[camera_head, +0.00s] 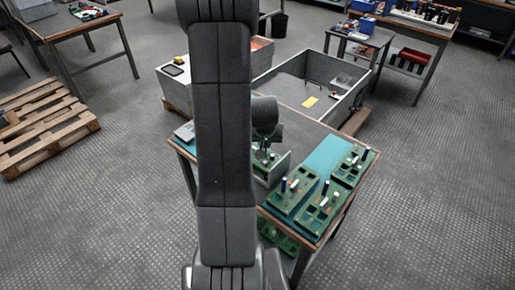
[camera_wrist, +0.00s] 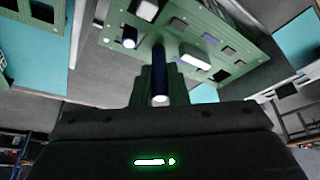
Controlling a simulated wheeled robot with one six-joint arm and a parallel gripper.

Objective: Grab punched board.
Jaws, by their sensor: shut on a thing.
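A green punched board (camera_wrist: 200,42) with square cut-outs and several white and dark cylinders fills the upper middle of the wrist view, tilted. My gripper (camera_wrist: 165,88) is shut on this board at its near edge, beside a dark blue cylinder with a white end. In the head view my gripper (camera_head: 268,140) is over the left part of the table, partly behind my own arm. A bit of green board (camera_head: 262,158) shows just under it. The fingertips are not clearly seen.
More green boards with cylinders lie on the teal-topped table (camera_head: 322,160), such as one at its front (camera_head: 292,196) and one at its right (camera_head: 353,166). A large grey open bin (camera_head: 318,72) stands behind it. A wooden pallet (camera_head: 40,125) lies at left.

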